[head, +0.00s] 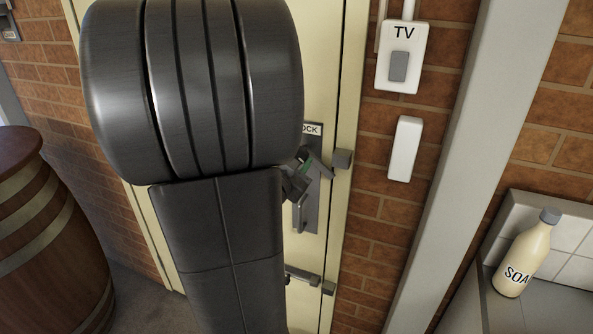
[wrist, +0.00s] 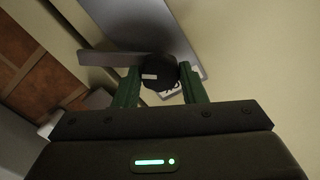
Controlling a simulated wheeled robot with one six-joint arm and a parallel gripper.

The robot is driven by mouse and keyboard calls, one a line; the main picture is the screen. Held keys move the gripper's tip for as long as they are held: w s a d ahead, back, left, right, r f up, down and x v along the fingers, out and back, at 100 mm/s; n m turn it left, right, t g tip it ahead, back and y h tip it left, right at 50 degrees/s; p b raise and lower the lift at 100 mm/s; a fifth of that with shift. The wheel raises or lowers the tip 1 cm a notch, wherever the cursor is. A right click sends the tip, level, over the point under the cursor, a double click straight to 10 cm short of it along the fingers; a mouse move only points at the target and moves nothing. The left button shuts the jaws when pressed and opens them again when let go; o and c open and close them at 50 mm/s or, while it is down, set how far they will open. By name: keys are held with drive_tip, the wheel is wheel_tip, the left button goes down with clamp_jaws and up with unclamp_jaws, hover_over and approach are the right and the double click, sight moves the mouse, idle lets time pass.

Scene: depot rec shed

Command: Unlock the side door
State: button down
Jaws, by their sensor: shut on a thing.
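The cream side door (head: 325,75) stands in its frame, and I see no gap at its edge. A grey lock plate (head: 313,215) with a label ending in "OCK" is on the door, partly hidden behind my arm. My gripper (head: 300,170) is at this plate, mostly hidden in the head view. In the wrist view its green fingers (wrist: 158,82) are shut on a dark round knob (wrist: 158,72) with a small white mark. A flat grey lever (wrist: 110,60) lies beside the knob, in front of the grey plate (wrist: 165,25).
A bolt (head: 303,276) is lower on the door, and a grey block (head: 343,159) is at the door's edge. A TV switch (head: 403,58) and a white box (head: 404,148) are on the brick wall. A barrel (head: 45,240) stands left; a soap bottle (head: 526,255) stands right.

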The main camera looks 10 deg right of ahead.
drive_tip(key=m+b, duration=0.8)
drive_tip(key=m, duration=0.2)
drive_tip(key=shift+f, duration=0.1)
drive_tip(key=shift+m, duration=0.3)
idle(0.3)
drive_tip(key=c, duration=0.9)
unclamp_jaws()
drive_tip(key=p+v, duration=0.3)
drive_tip(key=v, duration=1)
drive_tip(key=shift+s+a, duration=0.2)
drive_tip(key=shift+s, duration=0.15)
